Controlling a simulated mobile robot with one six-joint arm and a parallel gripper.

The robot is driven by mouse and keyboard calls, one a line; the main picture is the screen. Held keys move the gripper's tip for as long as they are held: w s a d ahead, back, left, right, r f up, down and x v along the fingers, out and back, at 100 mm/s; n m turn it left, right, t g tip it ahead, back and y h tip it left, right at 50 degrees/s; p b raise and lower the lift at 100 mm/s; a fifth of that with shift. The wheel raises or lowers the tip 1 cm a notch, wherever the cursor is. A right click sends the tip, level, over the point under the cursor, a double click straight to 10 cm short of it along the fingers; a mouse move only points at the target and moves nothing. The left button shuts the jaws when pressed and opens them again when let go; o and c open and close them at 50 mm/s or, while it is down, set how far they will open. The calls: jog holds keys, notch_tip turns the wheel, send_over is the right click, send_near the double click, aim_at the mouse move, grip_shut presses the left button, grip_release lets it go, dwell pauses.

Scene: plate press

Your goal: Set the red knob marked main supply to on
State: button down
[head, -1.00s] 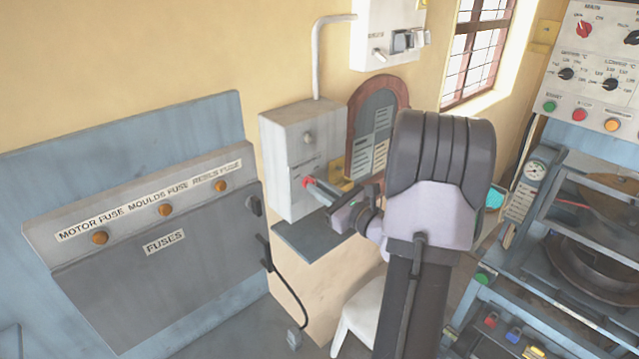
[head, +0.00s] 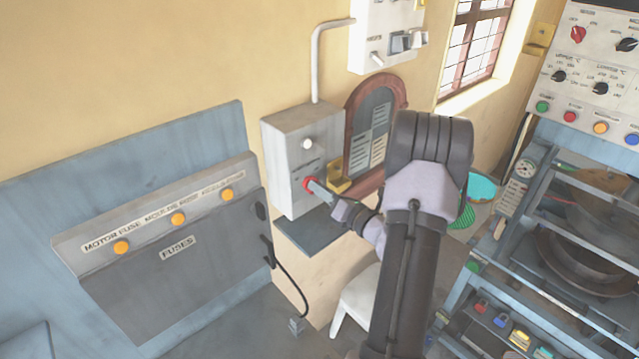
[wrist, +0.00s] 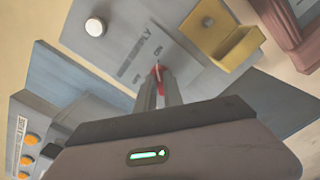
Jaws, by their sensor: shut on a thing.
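The red knob (head: 309,185) sits on the front of a grey wall box (head: 292,160). It also shows in the wrist view (wrist: 157,72), below the printed word SUPPLY, with two small marks beside it. Its tip points up toward the upper mark, which seems to read ON; the lettering is small. My gripper (head: 318,190) reaches it from the right, and its fingers (wrist: 158,92) are shut on the knob and hide part of it. A round lamp (head: 307,144) above the knob glows white and also shows in the wrist view (wrist: 95,27).
A yellow holder (head: 340,180) and a red-brown arched frame (head: 348,120) are close to the right of the box. A dark shelf (head: 310,230) juts out below. The fuse panel (head: 170,245) with lit orange lamps is left; the press (head: 590,240) is right.

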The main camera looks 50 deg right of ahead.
jog(key=shift+m+p, duration=0.35)
jog(key=shift+m, duration=0.15)
dwell(0.3)
jog(key=c, duration=1.5)
grip_release()
jog(key=shift+o, duration=0.2)
jog(key=s+a+b, duration=0.1)
jog(key=s+a, duration=0.1)
jog(key=s, duration=1.5)
jog(key=shift+s, duration=0.2)
jog(key=shift+w, duration=0.1)
